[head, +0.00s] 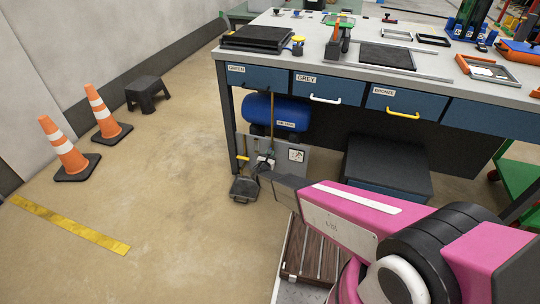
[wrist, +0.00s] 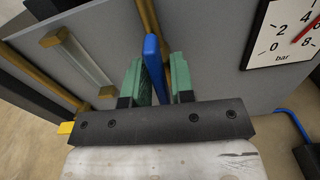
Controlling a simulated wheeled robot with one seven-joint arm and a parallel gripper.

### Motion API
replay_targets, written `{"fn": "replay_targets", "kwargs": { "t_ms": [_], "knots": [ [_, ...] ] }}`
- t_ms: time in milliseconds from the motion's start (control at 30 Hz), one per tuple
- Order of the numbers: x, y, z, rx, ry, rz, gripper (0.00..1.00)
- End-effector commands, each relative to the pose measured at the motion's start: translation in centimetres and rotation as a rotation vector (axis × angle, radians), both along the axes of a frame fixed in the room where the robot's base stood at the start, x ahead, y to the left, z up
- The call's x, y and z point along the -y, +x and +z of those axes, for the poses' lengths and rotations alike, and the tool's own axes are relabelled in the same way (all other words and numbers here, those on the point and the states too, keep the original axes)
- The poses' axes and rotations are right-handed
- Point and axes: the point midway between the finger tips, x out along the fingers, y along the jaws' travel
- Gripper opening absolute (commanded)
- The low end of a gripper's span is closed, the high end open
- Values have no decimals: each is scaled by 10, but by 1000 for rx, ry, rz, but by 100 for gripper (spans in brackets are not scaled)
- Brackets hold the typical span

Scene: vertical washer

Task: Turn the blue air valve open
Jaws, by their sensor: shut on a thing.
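The blue air valve (wrist: 152,62) shows in the wrist view as a narrow blue lever standing up in front of a grey panel. My gripper (wrist: 158,80) has a green pad on each side of this lever and is shut on it. In the head view my gripper (head: 264,167) is at the low grey panel (head: 290,169) below the blue tank (head: 277,112). The valve cannot be made out there. Its lower part is hidden by my gripper in the wrist view.
A pressure gauge (wrist: 285,32) is right of the valve, and brass pipes (wrist: 150,22) run along the panel. The workbench (head: 340,75) stands above. A dark pan (head: 244,188) lies on the floor. Open floor and two cones (head: 68,150) are at the left.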

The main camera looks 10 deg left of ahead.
Motion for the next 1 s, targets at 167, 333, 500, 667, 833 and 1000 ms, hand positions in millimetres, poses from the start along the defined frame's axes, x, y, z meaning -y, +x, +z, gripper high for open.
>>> {"fn": "replay_targets", "kwargs": {
  "t_ms": [167, 333, 500, 667, 833, 1000],
  "knots": [
    [0, -1, -1, -6, -54, 0, 0],
    [0, -1, -1, -8, -75, 0, 0],
    [0, -1, -1, -8, -80, 0, 0],
    [0, -1, -1, -8, -79, 0, 0],
    [0, 0, -1, -8, -78, 0, 36],
    [0, 0, 0, -7, -78, 0, 36]
  ]
}}
